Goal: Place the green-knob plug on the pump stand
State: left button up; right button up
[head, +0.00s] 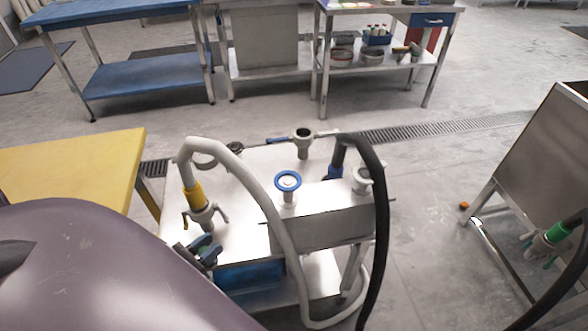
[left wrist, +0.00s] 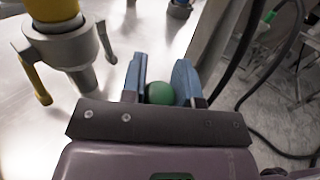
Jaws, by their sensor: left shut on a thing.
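The green-knob plug (left wrist: 160,93) shows in the left wrist view as a round green knob between the two blue fingers of my left gripper (left wrist: 162,76). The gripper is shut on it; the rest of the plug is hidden. In the head view my left gripper (head: 206,252) is over the front left part of the steel pump stand (head: 240,170), and I cannot make out the knob there. The stand carries a steel box (head: 330,215) with a blue-ringed fitting (head: 288,182). My right gripper is not in view.
A grey hose with a yellow collar (head: 194,196) ends just behind my left gripper; its clamp (left wrist: 75,48) is close at left in the wrist view. A black hose (head: 381,210) loops down the stand's right side. A yellow table (head: 80,160) stands at left.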

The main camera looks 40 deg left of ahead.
pick_arm(q)
jog(key=shift+f, duration=0.2)
jog(key=w, duration=0.9)
jog(key=w+p, duration=0.1)
jog(key=w, duration=0.3)
jog(key=shift+w+d+r, duration=0.1)
jog(key=shift+w+d, duration=0.15)
jog(key=shift+d, duration=0.05)
jog(key=w, duration=0.5)
jog(key=w+b, duration=0.1)
jog(key=w, duration=0.5)
jog(key=w+d, duration=0.1)
jog(key=w, duration=0.5)
jog(key=shift+f, duration=0.2)
jog(key=shift+w+b, duration=0.35)
jog(key=shift+w, duration=0.1)
notch_tip(320, 180, down, 4)
jog(key=shift+s+r+b, duration=0.1)
jog(key=shift+b, duration=0.9)
jog(key=shift+r, duration=0.3)
jog(key=shift+f, duration=0.25)
jog(key=o, duration=0.9)
jog(key=shift+o, duration=0.5)
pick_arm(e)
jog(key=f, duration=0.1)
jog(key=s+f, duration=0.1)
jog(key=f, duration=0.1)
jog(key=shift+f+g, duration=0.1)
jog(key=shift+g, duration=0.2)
